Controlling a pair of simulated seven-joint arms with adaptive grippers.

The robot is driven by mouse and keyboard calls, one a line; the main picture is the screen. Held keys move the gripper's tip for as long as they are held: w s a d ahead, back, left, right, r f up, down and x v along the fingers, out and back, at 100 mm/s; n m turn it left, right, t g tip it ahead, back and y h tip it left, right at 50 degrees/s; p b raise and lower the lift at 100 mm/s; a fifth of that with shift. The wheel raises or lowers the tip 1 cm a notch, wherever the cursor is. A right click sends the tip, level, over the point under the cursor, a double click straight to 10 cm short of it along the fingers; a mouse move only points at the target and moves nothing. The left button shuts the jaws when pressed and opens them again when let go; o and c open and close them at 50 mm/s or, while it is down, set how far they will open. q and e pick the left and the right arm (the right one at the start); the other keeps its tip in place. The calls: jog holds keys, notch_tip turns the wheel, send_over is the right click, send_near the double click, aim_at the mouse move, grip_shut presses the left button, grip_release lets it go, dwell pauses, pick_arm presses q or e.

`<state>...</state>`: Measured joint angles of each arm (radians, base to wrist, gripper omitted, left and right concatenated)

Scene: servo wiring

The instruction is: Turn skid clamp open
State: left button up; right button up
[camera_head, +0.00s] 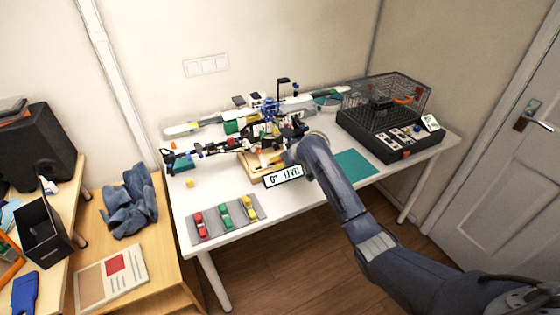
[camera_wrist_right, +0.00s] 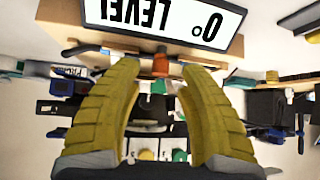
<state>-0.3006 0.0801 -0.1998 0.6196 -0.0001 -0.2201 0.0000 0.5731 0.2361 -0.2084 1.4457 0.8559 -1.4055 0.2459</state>
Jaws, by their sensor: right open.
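My right gripper (camera_wrist_right: 158,66) is open, its two yellow fingers apart in the wrist view. A small orange-red piece (camera_wrist_right: 161,63) shows between the fingertips, in front of a wooden block (camera_wrist_right: 75,35); I cannot tell whether it is the skid clamp or whether a finger touches it. In the head view my right arm reaches over the table to the dark helicopter-like model (camera_head: 225,145), and the right gripper (camera_head: 290,145) is partly hidden among its parts. A "0° LEVEL" sign (camera_head: 283,176) stands beside the gripper; it appears upside down in the wrist view (camera_wrist_right: 165,18). My left gripper is not in view.
A grey mat (camera_head: 228,236) with red, green and yellow pieces lies at the front left. A black case with a wire cage (camera_head: 385,105) stands at the right. A green mat (camera_head: 356,164) lies between it and my arm.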

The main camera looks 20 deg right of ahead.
jog(key=shift+w+a+f, duration=0.15)
jog(key=shift+w+f, duration=0.3)
jog(key=shift+f, duration=0.1)
jog(key=shift+c, duration=0.5)
grip_shut()
